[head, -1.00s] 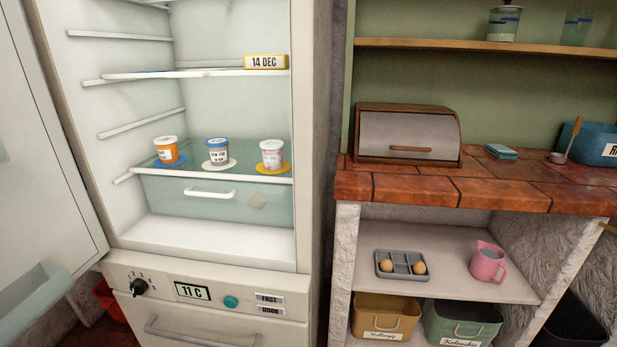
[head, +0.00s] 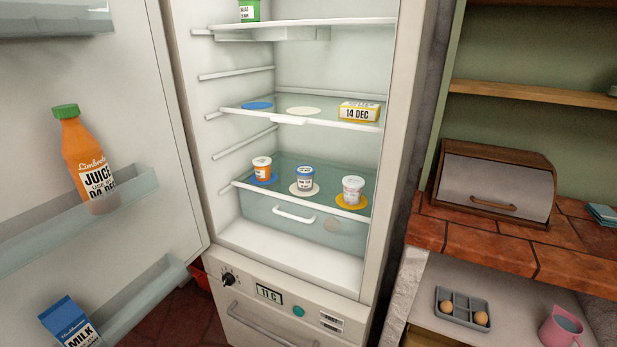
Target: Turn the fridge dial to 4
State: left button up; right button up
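The fridge dial (head: 229,280) is a small black knob at the left end of the control panel under the open fridge compartment. Small marks sit around it, too small to read here, and its exact setting is unclear. To its right a display (head: 269,294) reads 11 C. A round teal button (head: 298,311) is right of the display, with small label plates (head: 331,321) beyond it. Neither of my grippers shows in the head view.
The fridge door (head: 120,120) stands open at the left, holding a juice bottle (head: 84,160) and a milk carton (head: 70,322). Tubs stand on coloured discs on the lower shelf (head: 320,207). A brick counter (head: 480,243) with a bread box (head: 495,185) is at the right.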

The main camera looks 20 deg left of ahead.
aim_at(229, 280)
jog(key=j+u, duration=0.3)
jog(key=j, duration=0.6)
jog(key=i+j+u, duration=0.1)
jog(key=j+u, duration=0.2)
jog(key=j, duration=0.55)
jog(key=j+z, duration=0.2)
jog(key=j, duration=0.25)
jog(key=j+z, duration=0.25)
jog(key=j, duration=0.15)
jog(key=k+j+z, duration=0.2)
jog(key=j, duration=0.25)
jog(key=j+z, duration=0.2)
jog(key=j, duration=0.2)
jog(key=j+z, duration=0.25)
jog(key=j, duration=0.25)
jog(key=j+z, duration=0.25)
jog(key=j, duration=0.2)
jog(key=i, duration=0.05)
